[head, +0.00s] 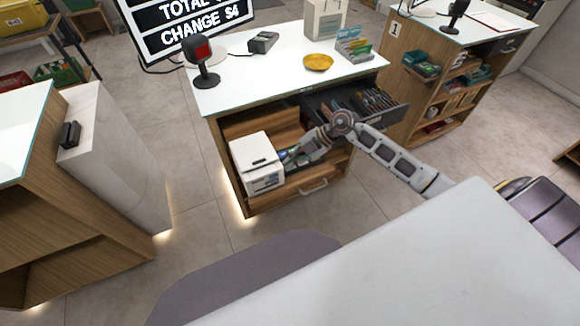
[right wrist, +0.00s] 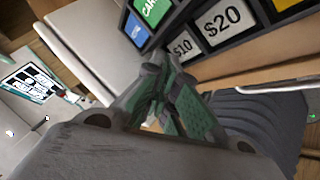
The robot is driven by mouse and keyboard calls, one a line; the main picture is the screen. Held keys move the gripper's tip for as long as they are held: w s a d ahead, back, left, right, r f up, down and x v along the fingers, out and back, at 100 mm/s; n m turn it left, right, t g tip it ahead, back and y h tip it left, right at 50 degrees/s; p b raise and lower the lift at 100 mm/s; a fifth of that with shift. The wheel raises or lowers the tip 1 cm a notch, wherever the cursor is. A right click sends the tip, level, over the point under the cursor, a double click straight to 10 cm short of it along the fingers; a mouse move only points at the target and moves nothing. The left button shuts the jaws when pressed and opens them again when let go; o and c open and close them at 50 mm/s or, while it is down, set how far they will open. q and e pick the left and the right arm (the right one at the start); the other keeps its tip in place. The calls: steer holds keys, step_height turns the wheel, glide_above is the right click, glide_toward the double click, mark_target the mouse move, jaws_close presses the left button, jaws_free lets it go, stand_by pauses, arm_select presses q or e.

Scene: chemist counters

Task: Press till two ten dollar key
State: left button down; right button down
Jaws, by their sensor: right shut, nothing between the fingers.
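In the right wrist view a dark key panel (right wrist: 247,42) shows a white $10 key (right wrist: 183,48), a white $20 key (right wrist: 222,20), a green key (right wrist: 152,10) and a blue key (right wrist: 136,32). My right gripper (right wrist: 163,66) is shut and empty, its tips close to the $10 key and overlapping its lower edge in the picture. I cannot tell whether they touch it. In the head view my right gripper (head: 290,157) reaches into the middle counter's open front, beside a white box-shaped machine (head: 257,162). The keys are mostly hidden there. My left gripper is not in view.
The middle counter (head: 235,92) carries a black scanner (head: 202,62), a card terminal (head: 263,42) and a yellow bowl (head: 318,62). An open drawer (head: 398,118) stands right of my gripper. A counter marked 1 (head: 394,30) is behind.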

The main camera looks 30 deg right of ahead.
mark_target(290, 169)
steer(key=shift+r, duration=2.5)
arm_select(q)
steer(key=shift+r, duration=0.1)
